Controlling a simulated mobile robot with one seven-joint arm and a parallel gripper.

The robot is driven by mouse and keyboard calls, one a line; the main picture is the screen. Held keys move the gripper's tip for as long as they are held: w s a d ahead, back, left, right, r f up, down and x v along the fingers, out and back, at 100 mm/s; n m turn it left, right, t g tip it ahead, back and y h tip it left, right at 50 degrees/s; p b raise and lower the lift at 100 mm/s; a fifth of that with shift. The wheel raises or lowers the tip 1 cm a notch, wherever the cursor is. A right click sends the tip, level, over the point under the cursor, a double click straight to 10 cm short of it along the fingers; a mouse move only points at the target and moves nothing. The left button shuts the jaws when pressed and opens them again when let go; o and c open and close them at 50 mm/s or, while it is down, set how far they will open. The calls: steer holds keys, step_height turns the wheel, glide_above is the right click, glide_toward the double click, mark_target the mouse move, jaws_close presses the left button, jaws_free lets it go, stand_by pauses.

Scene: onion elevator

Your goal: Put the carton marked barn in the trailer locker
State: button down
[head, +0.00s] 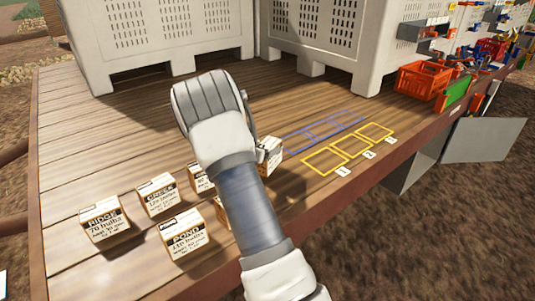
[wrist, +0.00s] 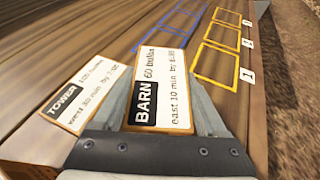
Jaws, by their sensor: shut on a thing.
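The carton marked BARN (wrist: 165,75) is between the two fingers of my gripper (wrist: 160,105) in the wrist view, and the gripper is shut on it. Its label reads 60 bulbs. A carton marked TOWER (wrist: 90,92) lies just left of it. In the head view my gripper (head: 252,128) is mostly hidden by my arm, and a carton (head: 269,152) shows at its fingers, its label unreadable there. A grey metal box (head: 407,165) hangs under the deck's right edge with a grey panel (head: 485,140) standing open; it looks like the trailer locker.
Cartons marked RIDGE (head: 105,222), CREEK (head: 157,195) and POND (head: 184,238) stand on the wooden deck (head: 95,135). White bins (head: 155,35) stand behind. Yellow numbered outlines (head: 350,147) and blue outlines (head: 322,130) are bare. An orange crate (head: 422,80) sits at the right edge.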

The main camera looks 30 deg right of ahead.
steer(key=shift+f, duration=1.35)
steer(key=shift+f, duration=0.25)
steer(key=shift+c, duration=1)
jaws_free()
steer(key=shift+r, duration=0.1)
